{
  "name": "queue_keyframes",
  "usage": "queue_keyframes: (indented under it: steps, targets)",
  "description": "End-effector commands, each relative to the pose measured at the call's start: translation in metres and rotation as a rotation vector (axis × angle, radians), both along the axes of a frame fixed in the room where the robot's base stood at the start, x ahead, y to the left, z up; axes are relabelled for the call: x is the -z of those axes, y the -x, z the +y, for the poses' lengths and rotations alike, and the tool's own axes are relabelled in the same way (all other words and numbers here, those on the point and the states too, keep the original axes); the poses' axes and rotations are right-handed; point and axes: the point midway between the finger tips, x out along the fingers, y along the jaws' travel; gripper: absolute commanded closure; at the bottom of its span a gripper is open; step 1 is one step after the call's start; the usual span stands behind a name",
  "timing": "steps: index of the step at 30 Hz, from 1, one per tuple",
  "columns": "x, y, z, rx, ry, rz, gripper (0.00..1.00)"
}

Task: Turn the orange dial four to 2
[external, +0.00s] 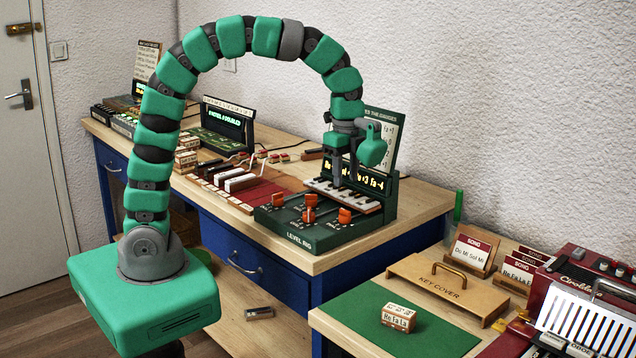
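The dark green level rig (325,232) stands at the front corner of the blue bench, with several orange dials on its sloped top. One orange dial (345,215) is at the right, and others (310,207) are further left. The dial labels are too small to read, so I cannot tell which is dial four or its setting. My gripper (345,182) points down above the back of the rig, in front of its lit display and small keyboard. Its two fingers are apart with nothing seen between them. It appears clear of the orange dials.
A small piano keyboard (342,194) lies behind the dials, with a gauge board (385,140) upright behind it. A key cover (447,285), green mat (400,335) and red accordion (585,290) are on the right-hand table.

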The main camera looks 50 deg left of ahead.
Motion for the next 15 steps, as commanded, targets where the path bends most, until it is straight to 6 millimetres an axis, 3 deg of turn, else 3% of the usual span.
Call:
queue_keyframes:
  steps: [6, 15]
  targets:
    - [0.043, 0.001, 0.001, -0.002, -0.002, 0.004, 0.62]
    - [0.083, 0.000, 0.000, -0.002, 0.001, -0.001, 0.62]
